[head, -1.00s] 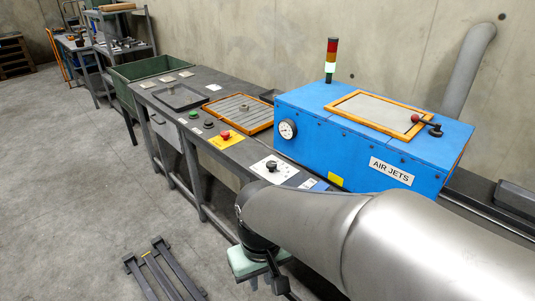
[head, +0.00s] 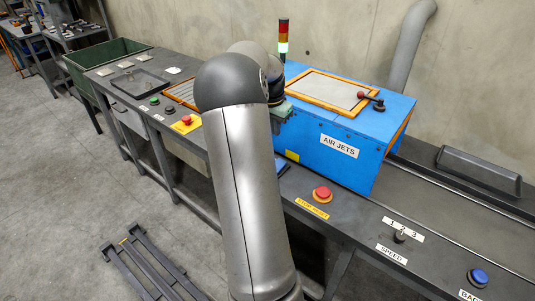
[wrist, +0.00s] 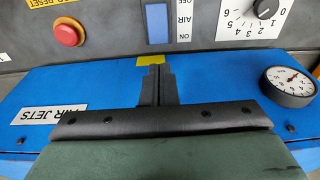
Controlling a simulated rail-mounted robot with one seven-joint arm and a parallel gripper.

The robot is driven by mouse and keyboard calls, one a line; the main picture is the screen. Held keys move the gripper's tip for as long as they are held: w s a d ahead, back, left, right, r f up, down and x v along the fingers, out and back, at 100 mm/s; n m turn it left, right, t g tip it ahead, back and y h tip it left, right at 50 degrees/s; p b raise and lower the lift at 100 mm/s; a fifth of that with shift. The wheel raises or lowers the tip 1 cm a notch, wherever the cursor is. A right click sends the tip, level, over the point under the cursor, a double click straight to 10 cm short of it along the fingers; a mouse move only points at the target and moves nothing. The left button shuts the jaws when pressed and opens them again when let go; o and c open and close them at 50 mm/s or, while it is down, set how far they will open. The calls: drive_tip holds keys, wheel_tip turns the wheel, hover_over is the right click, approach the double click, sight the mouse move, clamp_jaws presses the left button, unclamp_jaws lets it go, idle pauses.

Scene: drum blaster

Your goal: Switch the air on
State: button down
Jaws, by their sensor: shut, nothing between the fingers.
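The air switch (wrist: 157,22) shows in the wrist view as a blue rectangular piece on the dark console, beside a white plate (wrist: 184,20) reading OFF, AIR and ON. I cannot tell which way it is set. My gripper (wrist: 155,70) is shut and empty, over the blue AIR JETS box, with its fingertips pointing towards the switch and apart from it in the picture. In the head view my arm hides the fingers and much of the console by the switch. The AIR JETS box (head: 363,167) stands on the bench.
A red button (wrist: 67,31) and a numbered dial knob (wrist: 264,8) flank the switch in the wrist view. A round gauge (wrist: 290,80) sits on the box. In the head view a lever with a red knob (head: 362,95) and a signal tower (head: 283,38) stand up.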

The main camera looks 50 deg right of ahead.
sight(280, 162)
drive_tip(key=shift+d+f, duration=0.15)
drive_tip(key=shift+d, duration=0.05)
drive_tip(key=f, duration=0.4)
drive_tip(key=d+f+p, duration=0.1)
drive_tip(key=f, duration=0.4)
drive_tip(key=d+f+p, duration=0.1)
drive_tip(key=f, duration=0.3)
drive_tip(key=shift+f, duration=0.3)
